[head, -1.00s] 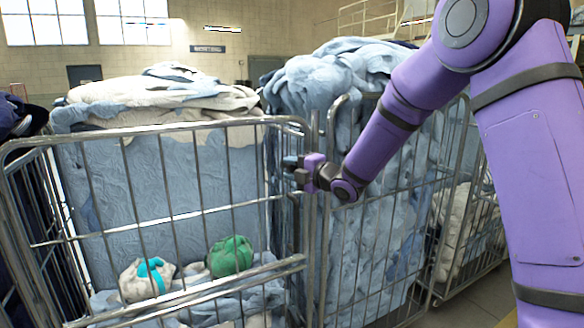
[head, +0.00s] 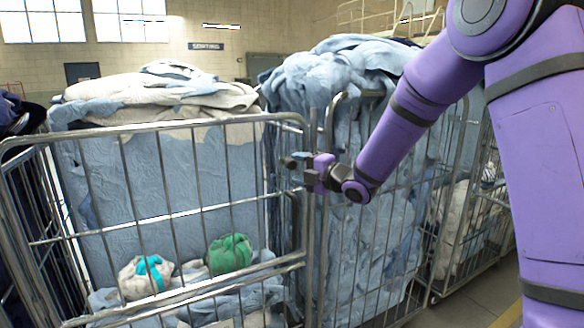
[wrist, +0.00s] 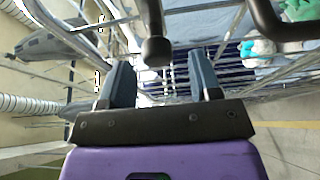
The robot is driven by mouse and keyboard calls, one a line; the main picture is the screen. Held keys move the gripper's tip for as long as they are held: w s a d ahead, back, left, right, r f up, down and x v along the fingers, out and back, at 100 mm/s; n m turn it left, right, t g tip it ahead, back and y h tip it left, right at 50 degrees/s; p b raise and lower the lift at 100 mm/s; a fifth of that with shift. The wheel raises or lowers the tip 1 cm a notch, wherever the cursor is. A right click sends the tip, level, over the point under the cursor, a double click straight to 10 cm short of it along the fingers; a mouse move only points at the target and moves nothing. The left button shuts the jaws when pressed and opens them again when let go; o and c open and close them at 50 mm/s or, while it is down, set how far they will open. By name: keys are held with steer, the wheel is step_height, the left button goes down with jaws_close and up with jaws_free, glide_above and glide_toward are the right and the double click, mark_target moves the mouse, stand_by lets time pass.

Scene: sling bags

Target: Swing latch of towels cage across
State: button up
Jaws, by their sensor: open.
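My gripper (head: 295,161) is open and empty at the top corner where the front panel of the left wire cage (head: 150,128) meets the right cage (head: 325,230). In the wrist view, the two blue-grey fingers of my gripper (wrist: 161,80) stand apart. A dark rod with a rounded knob (wrist: 156,50) shows just past the gap between the fingertips; it may be the latch. I cannot tell whether it touches a finger. In the head view the latch cannot be made out behind my gripper. Pale blue and cream towels (head: 160,90) are heaped in the left cage.
The right cage is overfull with blue cloth (head: 320,75). A green bundle (head: 229,254) and a white and teal bundle (head: 146,276) lie low in the left cage. Another cage (head: 470,230) stands at the far right. Bare floor (head: 480,300) shows at the lower right.

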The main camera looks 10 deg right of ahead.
steer(key=v, duration=0.7)
steer(key=shift+s+d, duration=0.2)
